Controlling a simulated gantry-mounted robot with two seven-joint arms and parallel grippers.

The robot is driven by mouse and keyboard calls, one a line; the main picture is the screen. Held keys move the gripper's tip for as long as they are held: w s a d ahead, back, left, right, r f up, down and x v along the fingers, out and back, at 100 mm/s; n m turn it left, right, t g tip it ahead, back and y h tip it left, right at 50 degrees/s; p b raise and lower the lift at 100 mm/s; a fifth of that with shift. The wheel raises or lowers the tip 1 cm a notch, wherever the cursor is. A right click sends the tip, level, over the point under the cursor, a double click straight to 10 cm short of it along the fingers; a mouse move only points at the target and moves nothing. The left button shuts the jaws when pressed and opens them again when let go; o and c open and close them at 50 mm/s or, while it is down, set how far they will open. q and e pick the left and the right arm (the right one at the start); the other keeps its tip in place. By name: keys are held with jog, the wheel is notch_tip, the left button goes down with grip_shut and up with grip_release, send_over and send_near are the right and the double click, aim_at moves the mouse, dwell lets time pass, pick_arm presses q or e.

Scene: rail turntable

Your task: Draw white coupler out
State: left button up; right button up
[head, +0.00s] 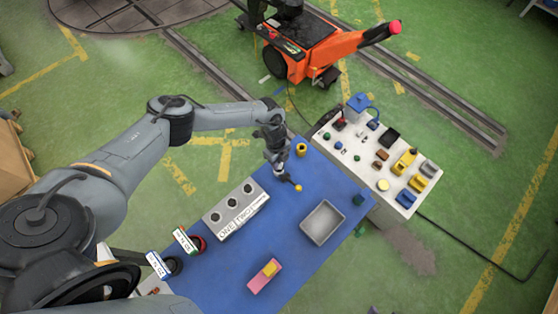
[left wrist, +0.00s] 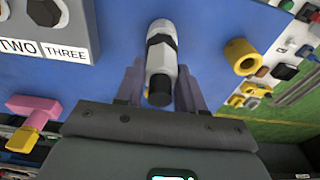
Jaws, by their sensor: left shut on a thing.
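The white coupler (left wrist: 162,50), with a dark band and a dark near end, lies between the fingers of my left gripper (left wrist: 160,82) in the left wrist view. My left gripper (head: 279,164) is shut on it, over the blue worktop, just beyond the right end of the grey socket box. In the head view the coupler is small and mostly hidden by the gripper. The grey socket box (head: 228,222) has three dark round openings and number labels; its TWO and THREE labels show in the left wrist view (left wrist: 60,50). My right gripper is not in view.
On the blue worktop (head: 300,175) are a yellow ring (head: 301,150), a yellow knob (head: 298,188), a grey tray (head: 322,222) and a pink-and-yellow block (head: 264,276). A white table (head: 404,196) with many small parts adjoins at right. An orange cart (head: 310,52) stands behind.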

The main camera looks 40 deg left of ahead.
pick_arm(q)
jog(key=shift+r, duration=0.2)
jog(key=shift+r+p, duration=2.75)
jog(key=shift+r, duration=0.15)
jog(key=shift+r, duration=0.1)
notch_tip(320, 180, up, 3)
jog(key=p, duration=0.2)
jog(key=shift+p, duration=0.35)
jog(key=shift+r, duration=0.9)
